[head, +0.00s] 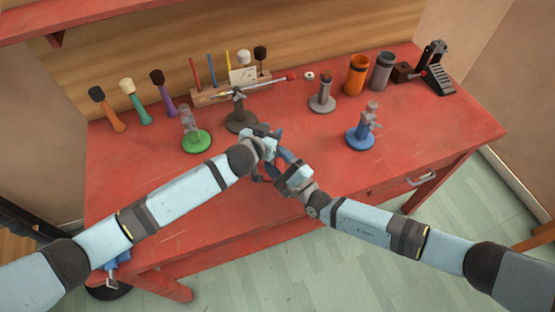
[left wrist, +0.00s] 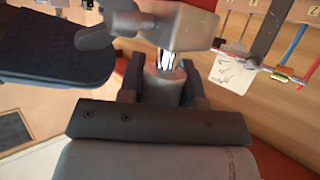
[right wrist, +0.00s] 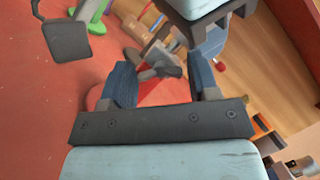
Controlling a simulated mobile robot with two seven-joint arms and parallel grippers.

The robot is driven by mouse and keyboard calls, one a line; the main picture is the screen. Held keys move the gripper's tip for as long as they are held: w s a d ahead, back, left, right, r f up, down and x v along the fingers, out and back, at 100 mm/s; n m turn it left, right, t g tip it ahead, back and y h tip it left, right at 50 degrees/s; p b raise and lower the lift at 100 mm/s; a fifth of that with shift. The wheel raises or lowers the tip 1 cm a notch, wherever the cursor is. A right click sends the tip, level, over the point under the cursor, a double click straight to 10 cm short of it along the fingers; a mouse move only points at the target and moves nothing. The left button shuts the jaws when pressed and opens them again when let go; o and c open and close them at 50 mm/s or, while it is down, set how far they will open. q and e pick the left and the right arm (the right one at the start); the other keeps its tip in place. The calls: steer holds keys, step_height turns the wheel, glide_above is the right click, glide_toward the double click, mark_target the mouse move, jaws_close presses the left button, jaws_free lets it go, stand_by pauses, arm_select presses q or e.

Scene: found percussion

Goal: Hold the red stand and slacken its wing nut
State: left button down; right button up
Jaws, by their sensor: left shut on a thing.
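The red stand (right wrist: 165,94) shows between my right fingers in the right wrist view, with a round red base. Its grey wing nut (right wrist: 160,66) is above that base, beyond the fingertips. In the head view my two grippers hide most of the stand near the table's middle. My left gripper (head: 269,137) is shut on the stand's grey post (left wrist: 163,88), which stands between its fingers in the left wrist view. My right gripper (head: 281,160) is open close beside it. Its blue-tipped fingers (right wrist: 162,80) are apart, and I see no contact with the wing nut.
A green stand (head: 196,142) is to the left, a blue stand (head: 361,138) to the right. A dark stand (head: 240,122) with a rod and a grey stand (head: 322,104) are behind. Beaters, cups and a black pedal (head: 435,80) line the back. The red table's (head: 440,140) right part is clear.

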steer(key=shift+s+d, duration=0.1)
steer(key=v, duration=1.1)
steer(key=shift+s+d+f, duration=0.15)
steer(key=shift+s+d, duration=0.1)
steer(key=shift+a+m, duration=0.2)
steer(key=shift+m, duration=0.1)
steer(key=c, duration=0.4)
steer(key=s+a+r+m+t+h, duration=0.2)
steer(key=m+h, duration=0.5)
steer(key=m, duration=1.4)
steer(key=shift+g, duration=0.5)
steer(key=x, duration=0.4)
steer(key=a+x, duration=0.1)
steer(key=x, duration=0.7)
steer(key=shift+a+r, duration=0.3)
steer(key=shift+r, duration=0.1)
